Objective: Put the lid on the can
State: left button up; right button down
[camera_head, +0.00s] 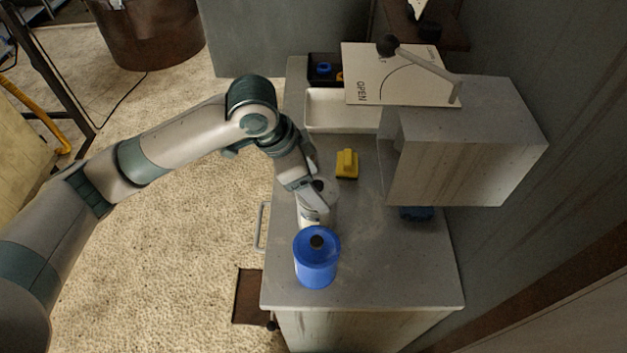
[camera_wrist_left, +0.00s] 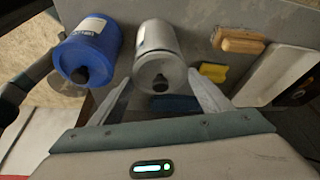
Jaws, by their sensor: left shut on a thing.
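A silver can (camera_wrist_left: 158,38) with a pale label stands upright on the metal cabinet top. My right gripper is not in view.
A yellow block (camera_head: 347,164) lies beyond the cans. A grey box (camera_head: 465,160) rises at the right, with a lever panel (camera_head: 365,80) behind it. A pale tray (camera_head: 340,110) sits at the far end. The cabinet top's front right (camera_head: 390,275) is clear.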

pick_arm(q)
jog(key=shift+r+p, duration=0.1)
jog(key=shift+p, duration=0.7)
dwell(0.9)
jog(key=shift+f+p, duration=0.2)
jog(key=shift+p, duration=0.25)
dwell(1.0)
jog(key=shift+p, duration=0.5)
dwell(0.6)
dwell(0.4)
jog(key=o, duration=1.2)
jog(key=shift+o, duration=0.5)
jog(key=shift+r+p, duration=2.35)
jog(key=shift+p, duration=0.15)
jog(key=shift+r, duration=1.15)
